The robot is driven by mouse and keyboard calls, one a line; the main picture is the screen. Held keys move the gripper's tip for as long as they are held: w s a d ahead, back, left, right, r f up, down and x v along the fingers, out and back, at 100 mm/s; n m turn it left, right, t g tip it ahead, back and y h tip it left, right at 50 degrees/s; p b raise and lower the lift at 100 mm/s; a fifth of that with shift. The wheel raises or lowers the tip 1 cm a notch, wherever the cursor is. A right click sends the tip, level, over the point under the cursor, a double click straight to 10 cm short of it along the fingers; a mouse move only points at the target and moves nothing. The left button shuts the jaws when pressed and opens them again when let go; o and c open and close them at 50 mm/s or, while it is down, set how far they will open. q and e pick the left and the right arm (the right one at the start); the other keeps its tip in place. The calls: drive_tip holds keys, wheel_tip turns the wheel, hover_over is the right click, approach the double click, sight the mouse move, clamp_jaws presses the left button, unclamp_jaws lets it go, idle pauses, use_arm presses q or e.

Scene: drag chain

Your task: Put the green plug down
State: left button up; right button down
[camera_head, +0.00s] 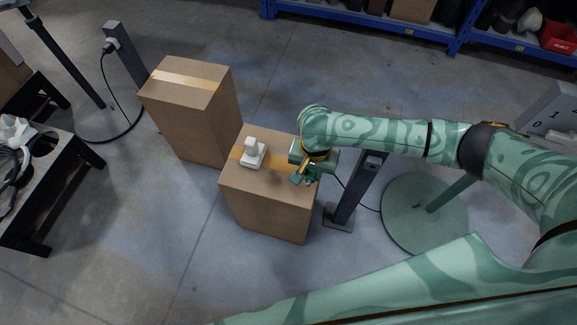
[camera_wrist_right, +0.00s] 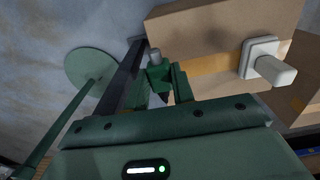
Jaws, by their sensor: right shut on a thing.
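My right gripper (camera_head: 307,175) is shut on the green plug and holds it at the right edge of the nearer cardboard box (camera_head: 265,205). In the right wrist view the plug (camera_wrist_right: 158,70) is a dark green piece with a grey tip, between the fingers of the gripper (camera_wrist_right: 160,88). In the head view the plug is small and partly hidden by the gripper. I cannot tell whether it touches the box. A white socket-like piece (camera_head: 253,153) stands on the box top, left of the gripper; it also shows in the wrist view (camera_wrist_right: 262,62). My left gripper is out of view.
A taller cardboard box (camera_head: 190,110) stands behind left. A dark post (camera_head: 352,195) with a cable stands just right of the nearer box, beside a round green base (camera_head: 424,215). A black-framed table (camera_head: 62,185) is at left. Open floor lies in front.

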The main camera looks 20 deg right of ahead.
sight(294, 169)
drive_tip(key=w+f+b, duration=0.2)
drive_tip(key=w+a+f+b, duration=0.1)
drive_tip(key=w+f+b, duration=0.3)
drive_tip(key=f, duration=0.1)
drive_tip(key=shift+w+a, duration=0.15)
drive_tip(key=shift+a, duration=0.25)
drive_tip(key=shift+w+b, duration=0.25)
drive_tip(key=shift+b, duration=0.05)
drive_tip(key=shift+w+a+f+b, duration=0.1)
drive_tip(key=shift+w+f+b, duration=0.15)
drive_tip(key=shift+f+b, duration=0.1)
wheel_tip(294, 169, down, 3)
drive_tip(key=shift+r+b, duration=0.15)
drive_tip(key=shift+b, duration=0.85)
drive_tip(key=shift+f, duration=0.2)
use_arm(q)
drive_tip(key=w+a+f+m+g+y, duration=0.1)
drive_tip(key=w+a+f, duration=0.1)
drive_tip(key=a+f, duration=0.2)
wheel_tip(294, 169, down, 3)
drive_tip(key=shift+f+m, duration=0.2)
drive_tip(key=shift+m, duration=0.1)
use_arm(e)
drive_tip(key=shift+r, duration=0.25)
drive_tip(key=shift+f, duration=0.1)
